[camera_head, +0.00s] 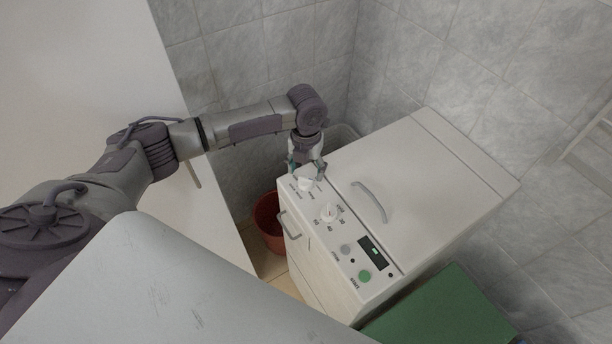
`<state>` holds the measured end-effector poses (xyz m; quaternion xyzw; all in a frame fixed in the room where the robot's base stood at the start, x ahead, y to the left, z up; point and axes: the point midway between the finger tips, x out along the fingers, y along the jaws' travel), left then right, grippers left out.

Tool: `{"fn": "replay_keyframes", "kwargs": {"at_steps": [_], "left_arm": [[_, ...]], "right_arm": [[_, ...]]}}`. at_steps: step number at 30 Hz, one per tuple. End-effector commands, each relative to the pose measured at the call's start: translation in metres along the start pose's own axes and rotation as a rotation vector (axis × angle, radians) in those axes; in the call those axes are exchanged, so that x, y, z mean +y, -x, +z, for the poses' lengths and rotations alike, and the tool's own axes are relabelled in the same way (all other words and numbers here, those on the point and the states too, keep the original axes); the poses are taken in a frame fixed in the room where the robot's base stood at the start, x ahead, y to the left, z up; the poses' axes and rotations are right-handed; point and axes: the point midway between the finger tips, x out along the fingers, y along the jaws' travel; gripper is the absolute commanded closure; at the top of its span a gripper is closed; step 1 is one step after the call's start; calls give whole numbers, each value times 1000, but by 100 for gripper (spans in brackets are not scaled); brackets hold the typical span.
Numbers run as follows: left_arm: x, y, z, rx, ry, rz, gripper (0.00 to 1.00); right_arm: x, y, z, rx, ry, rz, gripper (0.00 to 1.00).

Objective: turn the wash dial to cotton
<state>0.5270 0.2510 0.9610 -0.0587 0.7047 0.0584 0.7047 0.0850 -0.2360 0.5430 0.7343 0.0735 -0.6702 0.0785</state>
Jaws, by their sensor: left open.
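The white washing machine (420,175) stands against the tiled wall, with its control panel along the front top edge. The wash dial (306,184) is a white knob at the panel's far left end, with small labels around it that are too small to read. My left gripper (307,173) is open and points down at this dial, its fingers on either side of it. I cannot tell whether the fingers touch the knob. A second white dial (329,213) with number marks sits to its right. My right gripper is not in view.
The panel also has a grey button (346,249), a dark display (373,253) and a green start button (365,276). A handle (370,201) rises from the lid. A red bucket (268,222) stands left of the machine, a green box (440,312) right of it.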

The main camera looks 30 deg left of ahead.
Motion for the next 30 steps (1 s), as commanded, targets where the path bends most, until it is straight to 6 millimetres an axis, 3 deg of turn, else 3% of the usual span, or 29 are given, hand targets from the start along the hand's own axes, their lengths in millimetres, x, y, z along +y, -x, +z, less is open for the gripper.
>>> {"fn": "replay_keyframes", "kwargs": {"at_steps": [6, 12, 30], "left_arm": [[0, 48, 1, -4, 0, 0, 33], [0, 74, 0, -2, 0, 0, 33], [0, 79, 0, 0, 1, 0, 33]], "right_arm": [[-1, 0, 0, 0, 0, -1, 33], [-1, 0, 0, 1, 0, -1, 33], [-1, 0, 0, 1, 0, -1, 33]]}}
